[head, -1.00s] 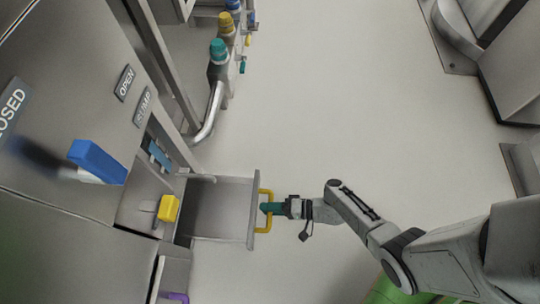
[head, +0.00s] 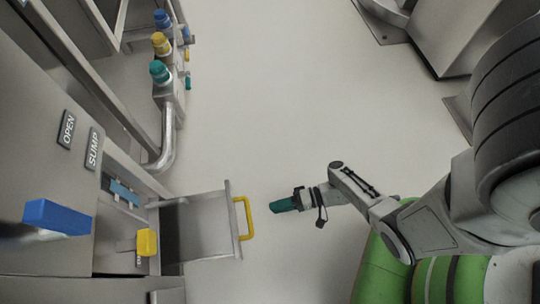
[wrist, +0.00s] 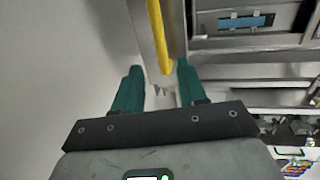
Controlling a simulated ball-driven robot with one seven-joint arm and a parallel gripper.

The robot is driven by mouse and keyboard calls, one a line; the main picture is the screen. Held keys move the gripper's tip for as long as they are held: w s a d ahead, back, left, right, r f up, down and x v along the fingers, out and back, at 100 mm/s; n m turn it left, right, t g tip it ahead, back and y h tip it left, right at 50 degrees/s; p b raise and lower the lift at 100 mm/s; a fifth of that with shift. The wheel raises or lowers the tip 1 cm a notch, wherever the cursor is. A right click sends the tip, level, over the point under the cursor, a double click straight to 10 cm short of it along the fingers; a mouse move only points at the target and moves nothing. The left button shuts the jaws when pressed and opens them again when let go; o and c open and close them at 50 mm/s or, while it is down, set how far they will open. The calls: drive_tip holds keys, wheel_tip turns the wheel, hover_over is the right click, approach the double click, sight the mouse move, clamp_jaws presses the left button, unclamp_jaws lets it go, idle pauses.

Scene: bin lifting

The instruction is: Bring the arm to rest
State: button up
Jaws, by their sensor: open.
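My gripper (head: 284,205) has green fingers and is in the middle of the head view, to the right of a pulled-out metal bin. It is apart from the bin's yellow handle (head: 244,218), with bare floor between them in the head view. In the wrist view the two green fingers (wrist: 158,90) stand apart with nothing held between them. The yellow handle also shows beyond the fingers in the wrist view (wrist: 158,40). The metal bin (head: 206,225) sticks out of the machine on the left.
The machine front carries a blue lever (head: 58,217) and a yellow knob (head: 147,242). A pipe with coloured caps (head: 160,72) stands at the upper left. Grey equipment (head: 440,35) is at the upper right. The floor (head: 290,110) between is clear.

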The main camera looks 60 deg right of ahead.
drive_tip(key=shift+s, duration=0.1)
idle(0.6)
wheel_tip(320, 180, up, 56)
drive_tip(key=d+n+g+h+p, duration=0.1)
drive_tip(key=n+g+h+p, duration=0.8)
drive_tip(key=p, duration=2.6)
drive_tip(key=n+g, duration=0.1)
drive_tip(key=g, duration=0.1)
drive_tip(key=shift+w+d+r+g, duration=0.15)
drive_tip(key=shift+w+d+g, duration=0.1)
drive_tip(key=shift+w+g, duration=0.05)
